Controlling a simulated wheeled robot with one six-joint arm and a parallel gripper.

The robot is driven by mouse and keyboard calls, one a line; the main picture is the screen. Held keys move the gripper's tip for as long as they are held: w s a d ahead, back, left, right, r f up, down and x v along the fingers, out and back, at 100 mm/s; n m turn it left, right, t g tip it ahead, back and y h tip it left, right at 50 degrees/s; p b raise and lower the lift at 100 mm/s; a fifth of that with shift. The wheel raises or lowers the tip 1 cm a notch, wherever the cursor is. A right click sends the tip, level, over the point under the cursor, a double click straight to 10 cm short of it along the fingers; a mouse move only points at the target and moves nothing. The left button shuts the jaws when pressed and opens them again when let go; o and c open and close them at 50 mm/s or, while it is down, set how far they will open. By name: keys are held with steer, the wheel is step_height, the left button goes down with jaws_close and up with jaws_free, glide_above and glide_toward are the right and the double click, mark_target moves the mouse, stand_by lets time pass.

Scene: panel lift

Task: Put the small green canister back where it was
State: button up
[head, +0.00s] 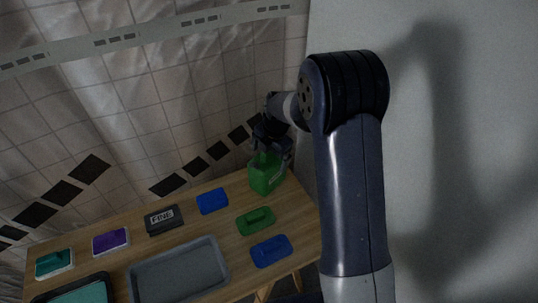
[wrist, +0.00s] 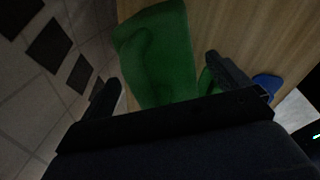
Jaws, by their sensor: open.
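A green canister (head: 267,174) stands at the far right corner of the table, directly below my gripper (head: 271,140). In the wrist view the canister (wrist: 158,50) fills the space ahead of and between the two fingers. My gripper (wrist: 166,88) is open, with one finger to each side of the canister in that view. I cannot tell whether the fingers touch it. A lower green piece with a raised top (head: 256,221) lies nearer on the table, apart from the canister. The canister's far side is hidden.
The wooden table (head: 305,235) also holds blue pads (head: 212,201) and (head: 271,251), a dark block marked FINE (head: 164,219), a purple-topped block (head: 111,241), a teal one (head: 54,263) and a grey tray (head: 180,270). A wall stands close on the right.

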step_height(320, 180, up, 12)
steer(key=s+d, duration=0.1)
steer(key=shift+d+b, duration=0.3)
steer(key=shift+s, duration=0.1)
stand_by(0.4)
